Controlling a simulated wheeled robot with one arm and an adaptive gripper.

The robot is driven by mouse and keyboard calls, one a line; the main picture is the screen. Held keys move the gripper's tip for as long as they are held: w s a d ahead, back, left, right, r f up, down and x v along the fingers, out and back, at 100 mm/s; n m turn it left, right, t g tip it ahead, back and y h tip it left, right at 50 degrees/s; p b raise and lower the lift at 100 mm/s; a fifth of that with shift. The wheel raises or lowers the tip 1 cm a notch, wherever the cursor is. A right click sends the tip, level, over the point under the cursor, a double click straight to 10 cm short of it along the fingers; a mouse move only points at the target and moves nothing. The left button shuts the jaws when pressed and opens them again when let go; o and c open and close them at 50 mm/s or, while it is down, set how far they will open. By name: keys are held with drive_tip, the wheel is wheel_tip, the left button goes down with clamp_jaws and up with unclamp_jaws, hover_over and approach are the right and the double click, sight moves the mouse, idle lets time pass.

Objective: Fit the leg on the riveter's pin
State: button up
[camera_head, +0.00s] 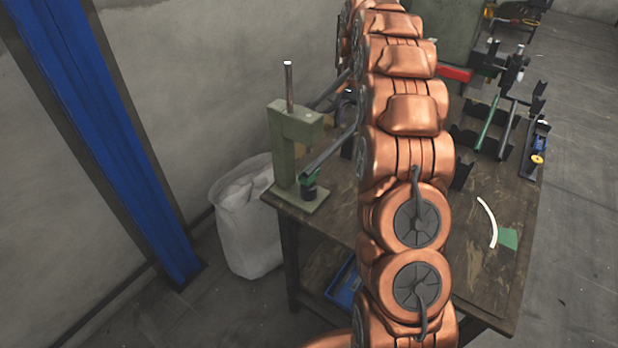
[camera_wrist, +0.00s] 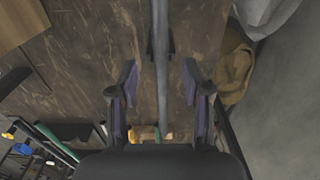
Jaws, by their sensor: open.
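The green riveter (camera_head: 285,150) stands on the near left corner of the workbench, with an upright metal rod at its top. A dark grey tube (camera_head: 330,150), which looks like the leg, slants beside it in the head view. Its lower end is close to the green and black part at the riveter's base; I cannot tell whether it sits on the pin. In the wrist view my gripper (camera_wrist: 163,100) is open, with a long grey tube (camera_wrist: 161,55) running between its fingers and gaps on both sides. My arm hides the gripper in the head view.
The workbench (camera_head: 470,285) carries a rack with a green tube (camera_head: 488,122) and other parts on the right. A curved white strip (camera_head: 489,220) lies on the bench. A white sack (camera_head: 245,220) stands left of it, near a blue post (camera_head: 105,120).

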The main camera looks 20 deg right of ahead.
wheel_tip(320, 180, up, 7)
idle(0.5)
idle(0.5)
